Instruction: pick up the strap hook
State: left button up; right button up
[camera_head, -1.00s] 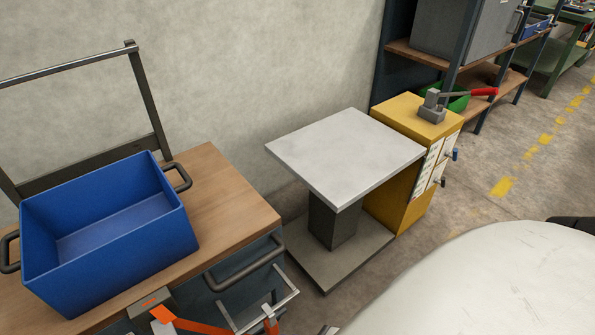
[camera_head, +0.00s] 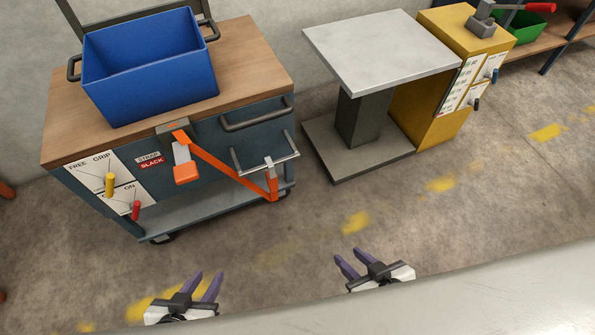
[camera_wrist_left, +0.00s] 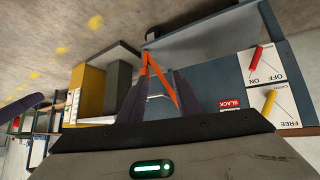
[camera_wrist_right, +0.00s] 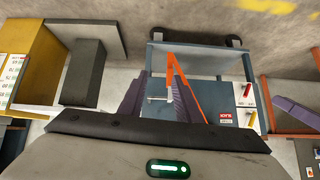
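An orange strap (camera_head: 228,172) runs from an orange and grey buckle unit (camera_head: 183,160) on the cart's front down to the lower right. Its far end turns up to a small pale metal piece, apparently the strap hook (camera_head: 268,163), at the grey rail (camera_head: 250,168). Whether it is hooked over the rail or only touches it I cannot tell. My left gripper (camera_head: 207,280) and right gripper (camera_head: 348,258) are open and empty, out in front of the cart and apart from the strap. The strap also shows between the fingers in the left wrist view (camera_wrist_left: 160,75) and right wrist view (camera_wrist_right: 181,80).
The cart's wooden top (camera_head: 245,60) carries a blue bin (camera_head: 150,85). A yellow lever (camera_head: 110,184) and a red lever (camera_head: 136,210) sit on the cart's front panels. A grey pedestal table (camera_head: 385,55) and yellow cabinet (camera_head: 430,105) stand to the right. Floor before the cart is clear.

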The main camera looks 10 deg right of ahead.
aim_at(271, 177)
jog(key=z, duration=0.05)
jog(key=i, duration=0.45)
jog(key=u, duration=2.1)
jog(key=k, duration=1.35)
jog(key=z, duration=2.1)
jog(key=i, duration=0.5)
jog(key=u, duration=0.05)
